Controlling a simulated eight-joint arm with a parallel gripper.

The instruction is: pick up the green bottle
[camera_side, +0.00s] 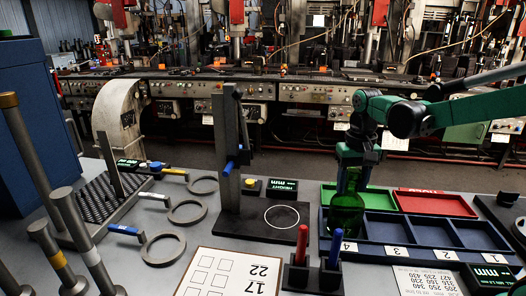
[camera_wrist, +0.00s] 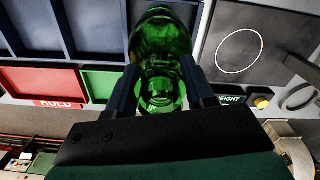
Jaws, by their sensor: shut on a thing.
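The green bottle (camera_side: 347,211) is upright at the left end of the blue compartment tray (camera_side: 413,246), behind the label 4. My gripper (camera_side: 352,170) comes from above and is shut on the bottle's upper part. In the wrist view the green glass (camera_wrist: 160,40) lies between the two dark fingers of my gripper (camera_wrist: 160,80). I cannot tell whether the bottle's base touches the tray or is just above it; the low front wall and the pens hide part of it.
A green tray (camera_side: 368,198) and a red tray (camera_side: 435,203) adjoin the blue compartments behind. A holder with a red pen (camera_side: 302,244) and a blue pen (camera_side: 335,249) stands in front. Left is a height gauge (camera_side: 229,150) on a dark plate with a white circle (camera_side: 282,217).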

